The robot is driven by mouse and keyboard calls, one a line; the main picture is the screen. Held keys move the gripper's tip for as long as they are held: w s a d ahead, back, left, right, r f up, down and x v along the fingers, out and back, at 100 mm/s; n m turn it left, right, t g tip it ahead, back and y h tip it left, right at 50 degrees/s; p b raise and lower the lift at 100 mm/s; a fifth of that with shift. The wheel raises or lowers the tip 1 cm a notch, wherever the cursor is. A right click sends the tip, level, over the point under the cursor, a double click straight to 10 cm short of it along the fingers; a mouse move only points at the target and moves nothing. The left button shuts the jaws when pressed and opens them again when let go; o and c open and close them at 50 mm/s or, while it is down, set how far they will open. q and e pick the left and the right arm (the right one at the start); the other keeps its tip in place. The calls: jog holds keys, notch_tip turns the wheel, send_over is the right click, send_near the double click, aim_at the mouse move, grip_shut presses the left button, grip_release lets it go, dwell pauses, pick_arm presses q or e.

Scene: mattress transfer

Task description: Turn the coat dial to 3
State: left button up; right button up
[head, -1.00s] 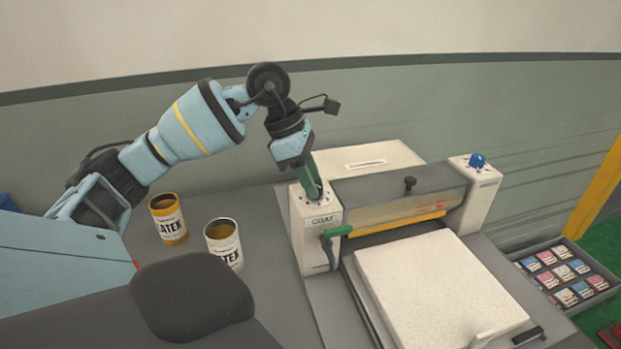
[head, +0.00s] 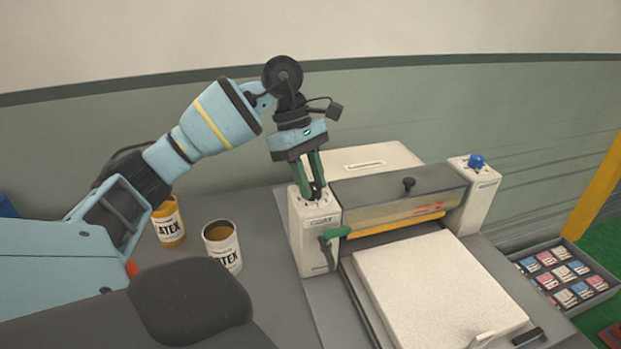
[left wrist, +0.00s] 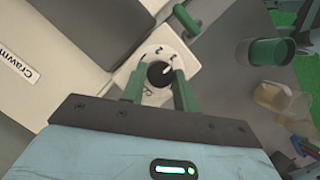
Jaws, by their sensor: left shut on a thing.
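The coat dial is a small black knob (left wrist: 159,74) on a round white face with printed marks, seen in the left wrist view. It sits on top of the machine's white left post (head: 313,240), which carries a "COAT" label. My left gripper (head: 315,197) points down onto the post with its green fingers. In the left wrist view the fingers (left wrist: 159,78) stand on either side of the knob, shut on it. The numbers are too small and partly covered to read the setting surely. My right gripper is out of view.
A pale slab (head: 440,285) lies on the machine bed. A blue knob (head: 477,161) tops the right post. Two latex cans (head: 222,248) stand left of the machine. A tray of small packets (head: 565,277) is at the right.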

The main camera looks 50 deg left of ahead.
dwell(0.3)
pick_arm(q)
jog(key=o, duration=1)
jog(key=shift+c, duration=0.2)
jog(key=shift+r, duration=0.1)
jog(key=v, duration=0.7)
jog(key=shift+r+p, duration=0.35)
jog(key=shift+a+f, duration=0.1)
